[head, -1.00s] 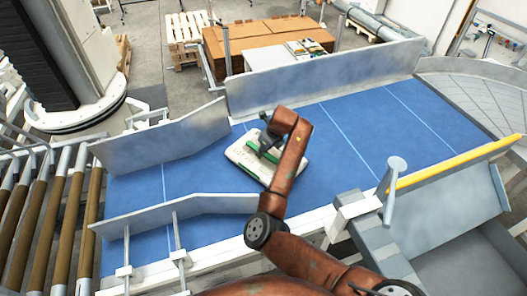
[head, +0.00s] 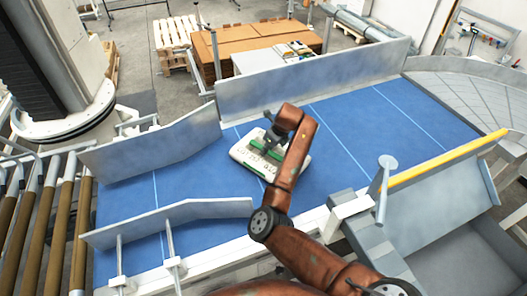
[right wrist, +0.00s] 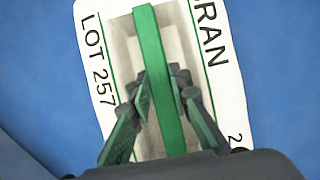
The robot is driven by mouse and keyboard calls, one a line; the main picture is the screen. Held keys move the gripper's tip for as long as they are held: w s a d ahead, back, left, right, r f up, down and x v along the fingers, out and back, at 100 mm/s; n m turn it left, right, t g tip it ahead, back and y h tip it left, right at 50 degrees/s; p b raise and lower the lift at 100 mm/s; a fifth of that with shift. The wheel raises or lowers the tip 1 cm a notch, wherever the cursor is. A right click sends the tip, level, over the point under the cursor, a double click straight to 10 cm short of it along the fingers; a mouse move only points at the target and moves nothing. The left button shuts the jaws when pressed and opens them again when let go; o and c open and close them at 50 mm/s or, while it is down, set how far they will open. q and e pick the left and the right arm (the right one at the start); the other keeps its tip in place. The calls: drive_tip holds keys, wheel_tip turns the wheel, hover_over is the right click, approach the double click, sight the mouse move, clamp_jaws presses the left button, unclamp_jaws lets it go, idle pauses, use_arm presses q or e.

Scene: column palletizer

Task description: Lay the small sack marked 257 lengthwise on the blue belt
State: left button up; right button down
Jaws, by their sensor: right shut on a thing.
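The small sack (head: 240,153) is white with green bands and shows on or just over the blue belt (head: 345,138) in the head view. I cannot tell if it touches the belt. It sits at a slant to the belt's cross lines. My right gripper (right wrist: 160,85) is shut on the raised green strip (right wrist: 158,60) along the sack's middle. In the head view this gripper (head: 268,148) is partly hidden by my arm. My left gripper is not in view.
Grey metal side guards (head: 310,80) line the belt's far edge, and another guard (head: 165,220) stands at the near left. A roller conveyor (head: 40,235) adjoins at left. A yellow bar (head: 445,160) runs along the near right. The belt right of the sack is clear.

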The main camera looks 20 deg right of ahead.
sight(278, 146)
drive_tip(key=shift+w+d+r, duration=0.15)
drive_tip(key=shift+d, duration=1.05)
drive_tip(key=shift+w+d+r, duration=0.1)
drive_tip(key=shift+d, duration=1.1)
drive_tip(key=n+y+b, duration=0.1)
drive_tip(key=n, duration=0.2)
drive_tip(key=shift+n+g, duration=0.3)
drive_tip(key=shift+n+g+y, duration=0.3)
drive_tip(key=shift+n+y, duration=0.1)
drive_tip(key=shift+n, duration=0.7)
drive_tip(key=n+g+b, duration=0.1)
drive_tip(key=n, duration=0.4)
drive_tip(key=shift+g+y+b, duration=0.4)
drive_tip(key=shift+a+n, duration=0.1)
drive_tip(key=shift+n, duration=0.2)
